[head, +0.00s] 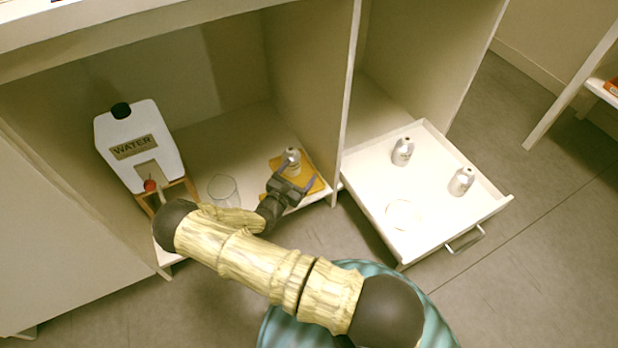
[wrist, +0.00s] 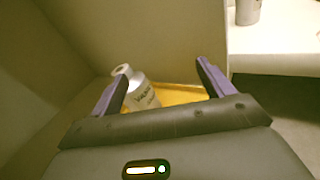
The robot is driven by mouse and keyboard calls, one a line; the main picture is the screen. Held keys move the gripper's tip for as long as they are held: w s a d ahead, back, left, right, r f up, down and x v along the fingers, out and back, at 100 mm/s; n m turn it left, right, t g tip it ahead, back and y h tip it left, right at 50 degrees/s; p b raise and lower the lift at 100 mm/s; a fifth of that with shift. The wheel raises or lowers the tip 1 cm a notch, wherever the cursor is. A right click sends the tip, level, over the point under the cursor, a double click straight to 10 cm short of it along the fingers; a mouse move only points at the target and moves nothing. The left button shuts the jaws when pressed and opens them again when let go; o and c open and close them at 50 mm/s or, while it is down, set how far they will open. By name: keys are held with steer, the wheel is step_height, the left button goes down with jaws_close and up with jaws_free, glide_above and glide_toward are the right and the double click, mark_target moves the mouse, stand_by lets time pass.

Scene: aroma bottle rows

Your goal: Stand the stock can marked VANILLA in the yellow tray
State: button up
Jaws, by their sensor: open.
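A silver-white can (head: 291,160) stands on the yellow tray (head: 317,186) in the open cabinet compartment. In the wrist view the can (wrist: 142,93) appears upright in the tray (wrist: 185,96), with dark lettering on its side that is too blurred to read surely. My gripper (head: 291,184) is at the tray. In the wrist view my gripper (wrist: 160,88) is open, and the can shows between its fingers, closer to the left one. I cannot tell whether that finger touches it. The gripper hides part of the tray.
A white water container (head: 140,150) with a red tap stands on a wooden stand at the left. A clear glass (head: 223,190) is left of the tray. The pulled-out drawer (head: 365,185) holds two more cans (head: 402,152) (head: 461,182) and a pale ring (head: 402,214). A divider panel (head: 345,90) separates compartment and drawer.

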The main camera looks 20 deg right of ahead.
steer(key=s+d+r+m+g+y, duration=0.2)
steer(key=s+d+r+m+g, duration=0.3)
steer(key=s+r+m+g, duration=0.6)
steer(key=s+a+r+m+t+y, duration=0.1)
steer(key=s+a+r+m+y, duration=0.2)
steer(key=s+r+m+y, duration=0.2)
steer(key=s+a+r+m+y, duration=0.4)
steer(key=r+m, duration=0.4)
steer(key=r, duration=0.2)
steer(key=shift+s+r+m+t+y, duration=0.2)
steer(key=shift+s+m+t+y, duration=0.2)
steer(key=shift+s+y, duration=0.55)
steer(key=shift+s+r, duration=0.1)
